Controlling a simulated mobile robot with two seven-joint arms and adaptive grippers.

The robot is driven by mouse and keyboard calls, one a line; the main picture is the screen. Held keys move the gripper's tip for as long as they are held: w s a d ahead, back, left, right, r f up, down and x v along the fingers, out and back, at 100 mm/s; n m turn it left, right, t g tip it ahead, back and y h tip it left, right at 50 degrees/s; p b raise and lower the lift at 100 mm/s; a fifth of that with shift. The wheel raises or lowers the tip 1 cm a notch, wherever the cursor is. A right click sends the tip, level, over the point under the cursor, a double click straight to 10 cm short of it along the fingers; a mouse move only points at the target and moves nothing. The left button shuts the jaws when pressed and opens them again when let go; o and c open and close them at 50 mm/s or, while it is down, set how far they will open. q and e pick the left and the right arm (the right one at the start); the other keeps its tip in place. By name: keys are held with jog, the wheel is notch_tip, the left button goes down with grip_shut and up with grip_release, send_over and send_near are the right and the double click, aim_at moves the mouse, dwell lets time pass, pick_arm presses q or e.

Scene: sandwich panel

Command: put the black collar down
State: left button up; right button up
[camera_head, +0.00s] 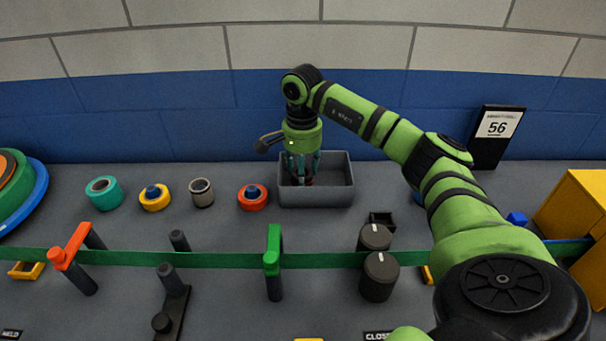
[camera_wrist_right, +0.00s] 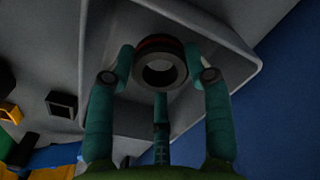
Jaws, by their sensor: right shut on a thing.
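My right gripper (camera_head: 302,178) reaches down into the grey bin (camera_head: 317,197) at the back middle of the counter. Its teal fingers are shut on a dark ring, the black collar (camera_wrist_right: 160,50), which shows between the fingers in the right wrist view. The collar has a reddish-brown band and a grey inner part around its hole. In the head view the fingers and the bin's front wall mostly hide it. I cannot tell whether the collar touches the bin floor. My left gripper is not in view.
A teal ring (camera_head: 104,193), a yellow ring (camera_head: 154,198), a grey-brown ring (camera_head: 201,192) and a red ring (camera_head: 252,198) stand left of the bin. A green strap (camera_head: 200,260) crosses the counter in front. Dark knobs (camera_head: 379,277) and a yellow box (camera_head: 576,216) are to the right.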

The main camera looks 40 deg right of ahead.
jog(key=shift+f, duration=1.15)
jog(key=o, duration=1.2)
notch_tip(320, 180, up, 12)
jog(key=shift+r+b, duration=0.1)
jog(key=shift+b, duration=0.3)
